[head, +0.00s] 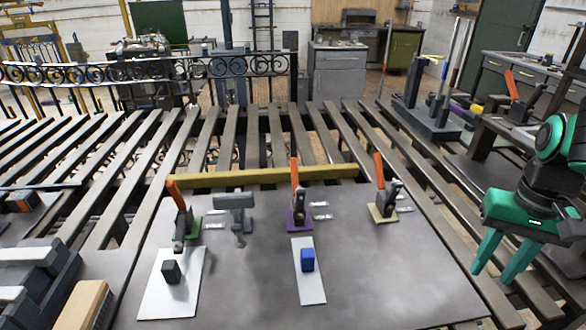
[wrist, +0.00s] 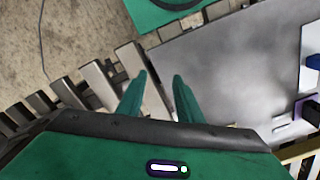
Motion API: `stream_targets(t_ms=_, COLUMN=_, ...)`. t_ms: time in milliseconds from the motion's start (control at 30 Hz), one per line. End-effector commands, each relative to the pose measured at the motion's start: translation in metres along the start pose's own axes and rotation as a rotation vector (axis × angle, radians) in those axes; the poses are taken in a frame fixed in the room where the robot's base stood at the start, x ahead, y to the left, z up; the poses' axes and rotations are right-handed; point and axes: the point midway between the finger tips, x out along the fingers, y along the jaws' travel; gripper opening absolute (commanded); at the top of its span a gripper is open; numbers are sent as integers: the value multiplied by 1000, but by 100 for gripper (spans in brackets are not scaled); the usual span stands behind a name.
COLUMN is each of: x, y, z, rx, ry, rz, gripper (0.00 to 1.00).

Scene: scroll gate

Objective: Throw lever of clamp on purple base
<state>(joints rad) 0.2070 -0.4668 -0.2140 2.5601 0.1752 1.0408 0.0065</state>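The clamp on the purple base (head: 299,221) stands in the middle of the grey plate, with its orange lever (head: 294,176) upright. A white strip (head: 309,284) with a blue block (head: 307,260) lies in front of it. In the wrist view, part of the purple base (wrist: 301,106) shows at the right edge, with the blue block (wrist: 313,62) above it. My gripper (head: 492,270) is at the right, beyond the plate's right edge, well apart from the clamp. Its two green fingers point down, apart and empty; they also show in the wrist view (wrist: 160,88).
A green-base clamp (head: 182,218) stands left and a yellow-base clamp (head: 384,200) right, both with orange levers. A grey vise-like tool (head: 235,212) stands between the left and middle clamps. A yellow bar (head: 260,177) lies behind. The plate's front right (head: 400,275) is clear.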

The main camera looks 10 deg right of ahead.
Motion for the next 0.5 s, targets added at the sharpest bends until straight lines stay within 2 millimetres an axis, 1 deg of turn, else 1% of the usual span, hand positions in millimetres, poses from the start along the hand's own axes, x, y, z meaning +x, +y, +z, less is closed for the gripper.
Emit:
stream_targets(t_ms=100, x=0, y=0, z=0, rx=0, ry=0, rz=0, gripper=33)
stream_targets(t_ms=167, x=-6, y=4, z=7, rx=-7, ry=14, rz=-5, gripper=33)
stream_targets(t_ms=267, x=-13, y=-4, z=-6, rx=-29, ry=32, rz=3, gripper=33)
stream_targets(t_ms=367, x=-24, y=-27, z=-33, rx=-80, ry=65, rz=19, gripper=33)
stream_targets(t_ms=467, x=-40, y=-66, z=-66, rx=-148, ry=116, rz=30, gripper=33)
stream_targets(t_ms=500, x=-46, y=-87, z=-78, rx=-178, ry=138, rz=32, gripper=33)
